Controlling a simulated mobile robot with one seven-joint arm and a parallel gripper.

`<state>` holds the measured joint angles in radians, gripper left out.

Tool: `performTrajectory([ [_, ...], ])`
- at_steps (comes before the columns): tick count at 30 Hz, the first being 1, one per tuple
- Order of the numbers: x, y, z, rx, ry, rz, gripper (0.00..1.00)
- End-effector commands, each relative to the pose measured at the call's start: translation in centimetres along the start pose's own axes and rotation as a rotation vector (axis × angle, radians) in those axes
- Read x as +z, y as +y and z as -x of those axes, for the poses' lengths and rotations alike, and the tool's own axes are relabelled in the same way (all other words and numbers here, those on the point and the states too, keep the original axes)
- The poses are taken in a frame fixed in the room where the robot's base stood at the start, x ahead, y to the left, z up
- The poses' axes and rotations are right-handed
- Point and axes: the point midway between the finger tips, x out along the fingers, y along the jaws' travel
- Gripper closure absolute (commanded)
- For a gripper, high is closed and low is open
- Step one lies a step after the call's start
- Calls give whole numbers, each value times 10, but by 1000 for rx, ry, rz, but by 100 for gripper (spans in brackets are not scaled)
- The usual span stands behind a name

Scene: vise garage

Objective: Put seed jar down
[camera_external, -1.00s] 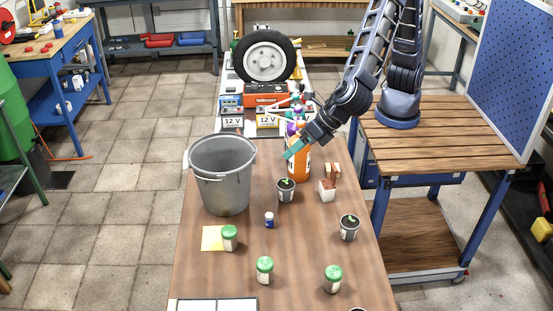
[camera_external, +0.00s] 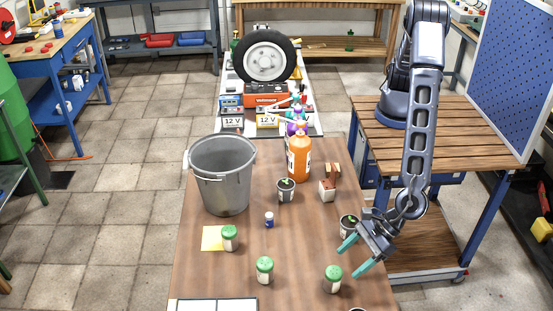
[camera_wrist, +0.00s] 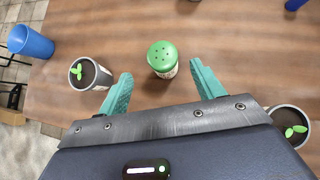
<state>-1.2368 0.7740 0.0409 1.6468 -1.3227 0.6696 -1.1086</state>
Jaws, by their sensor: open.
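Three seed jars with green lids stand upright on the brown table: one on a yellow note (camera_external: 211,239), the left jar (camera_external: 229,238); one at front middle (camera_external: 265,271); and one at front right (camera_external: 333,280). My gripper (camera_external: 355,258) is open and empty, just above and behind the front right jar, its teal fingers spread. In the wrist view, a green-lidded jar (camera_wrist: 162,58) with holes in its lid stands ahead, between the fingertips (camera_wrist: 161,74) and apart from them. It is probably the front right jar.
A seedling pot (camera_external: 349,222) is partly hidden behind my gripper; another pot (camera_external: 286,190) stands farther back. Bare tabletop lies between the jars.

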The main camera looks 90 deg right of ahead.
Motion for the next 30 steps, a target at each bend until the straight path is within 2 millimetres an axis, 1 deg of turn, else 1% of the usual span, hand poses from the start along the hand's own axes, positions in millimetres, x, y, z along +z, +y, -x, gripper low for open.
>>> performTrajectory([
  [1, -1, -1, -9, -2, 1, 0, 33],
  [4, -1, -1, -23, -1, 2, -2, 33],
  [6, -1, -1, -30, -1, 2, -2, 33],
  [13, 0, -2, -44, -1, 1, -3, 33],
  [21, -2, -4, -79, -1, 1, -2, 33],
  [24, -1, -4, -85, 0, 0, -3, 33],
  [30, -1, -4, -85, 0, 0, -3, 33],
])
